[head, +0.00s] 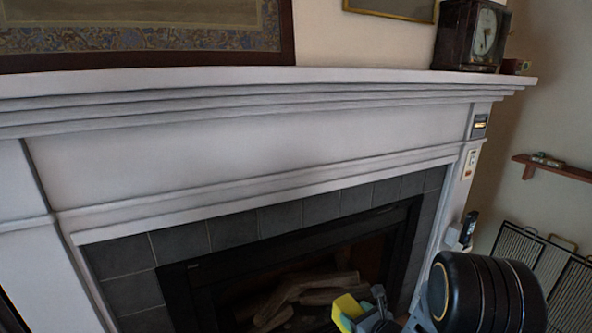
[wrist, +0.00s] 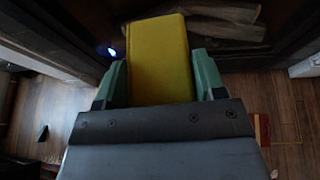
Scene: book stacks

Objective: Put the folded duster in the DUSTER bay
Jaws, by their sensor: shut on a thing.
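The folded duster (wrist: 160,58) is a yellow block held between the green fingers of my gripper (wrist: 160,75) in the wrist view. My gripper is shut on it. In the head view, the yellow duster (head: 348,306) shows at the bottom edge beside my gripper (head: 362,316), in front of the fireplace opening. The DUSTER bay cannot be made out in either view.
A white fireplace mantel (head: 250,150) with grey tiles (head: 230,229) fills the head view. Logs (head: 300,292) lie in the dark firebox. A clock (head: 480,35) stands on the mantel's right end. A wall shelf (head: 560,170) and a metal screen (head: 545,262) are at right. Wooden floor (wrist: 60,110) shows below.

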